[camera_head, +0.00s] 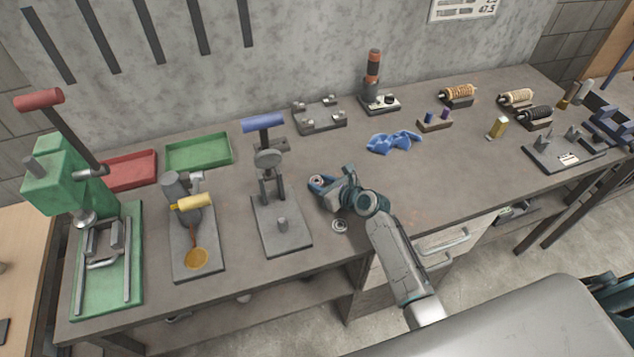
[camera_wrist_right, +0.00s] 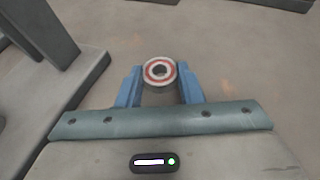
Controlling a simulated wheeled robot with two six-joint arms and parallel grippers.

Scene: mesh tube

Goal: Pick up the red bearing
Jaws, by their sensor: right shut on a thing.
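The red bearing (camera_wrist_right: 159,72) is a small ring with a red band and a dark centre hole, seen in the right wrist view between the fingertips. My right gripper (camera_wrist_right: 160,84) is shut on it, with one blue finger on each side. In the head view my right gripper (camera_head: 322,183) is over the workbench, to the right of the grey press with the blue handle. Another small metal ring (camera_head: 340,226) lies on the bench in front of the gripper. My left gripper is not in view.
The grey press (camera_head: 282,237) stands close on the left of my right gripper. A blue cloth (camera_head: 394,141) lies behind it on the right. A green tray (camera_head: 198,152) and a red tray (camera_head: 131,171) sit at the back left. Bench space right of my arm is clear.

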